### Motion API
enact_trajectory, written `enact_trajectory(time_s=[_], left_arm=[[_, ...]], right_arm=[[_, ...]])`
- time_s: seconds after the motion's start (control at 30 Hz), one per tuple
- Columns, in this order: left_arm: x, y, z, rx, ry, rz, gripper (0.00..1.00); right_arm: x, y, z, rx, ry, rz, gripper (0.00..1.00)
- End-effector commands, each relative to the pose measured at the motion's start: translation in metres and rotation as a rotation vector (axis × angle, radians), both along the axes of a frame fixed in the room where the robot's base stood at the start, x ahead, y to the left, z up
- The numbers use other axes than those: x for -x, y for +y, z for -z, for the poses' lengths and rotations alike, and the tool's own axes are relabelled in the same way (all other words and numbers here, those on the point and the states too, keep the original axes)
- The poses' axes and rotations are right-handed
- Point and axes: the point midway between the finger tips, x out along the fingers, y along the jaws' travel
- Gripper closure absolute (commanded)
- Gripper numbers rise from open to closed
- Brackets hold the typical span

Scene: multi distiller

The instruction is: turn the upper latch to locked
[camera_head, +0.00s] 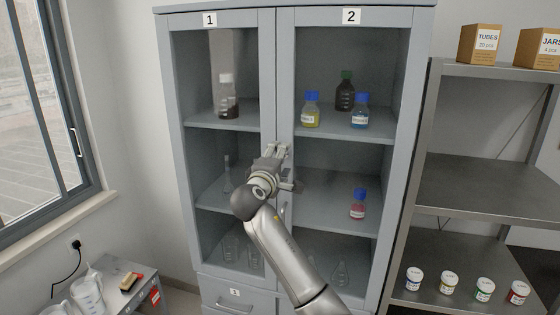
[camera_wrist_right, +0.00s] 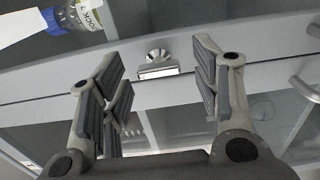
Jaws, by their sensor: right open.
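My right gripper (camera_head: 277,152) is in front of the frames where the two cabinet doors meet, at about middle-shelf height. In the right wrist view my right gripper (camera_wrist_right: 158,72) is open and empty, its two fingers apart on either side of a small metal latch (camera_wrist_right: 157,65). The latch has a round knob and a short bright plate, and sits on the grey door frame. The fingers do not appear to touch it. In the head view my gripper hides the latch. My left gripper is in neither view.
The grey cabinet (camera_head: 285,75) has glass doors marked 1 and 2, with bottles and flasks inside. A door handle (camera_wrist_right: 306,89) lies right of the latch in the wrist view. A metal shelf rack (camera_head: 490,190) stands right; a low table (camera_head: 118,284) is lower left.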

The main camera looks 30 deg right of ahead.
Motion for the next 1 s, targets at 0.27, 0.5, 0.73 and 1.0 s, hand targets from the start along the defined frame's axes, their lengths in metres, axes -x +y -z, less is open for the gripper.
enact_trajectory(time_s=[0.27, 0.5, 0.73, 1.0], left_arm=[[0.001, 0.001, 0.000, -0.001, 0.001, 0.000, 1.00], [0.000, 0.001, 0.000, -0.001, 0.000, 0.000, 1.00], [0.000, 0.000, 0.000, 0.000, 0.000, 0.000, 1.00], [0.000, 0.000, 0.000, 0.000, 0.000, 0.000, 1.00]], right_arm=[[0.004, 0.006, 0.000, -0.001, -0.002, -0.002, 0.43], [0.029, 0.037, 0.000, -0.002, -0.002, -0.005, 0.43], [0.060, 0.071, 0.000, -0.002, -0.001, -0.003, 0.43], [0.077, 0.091, 0.000, 0.000, 0.000, 0.000, 0.43]])
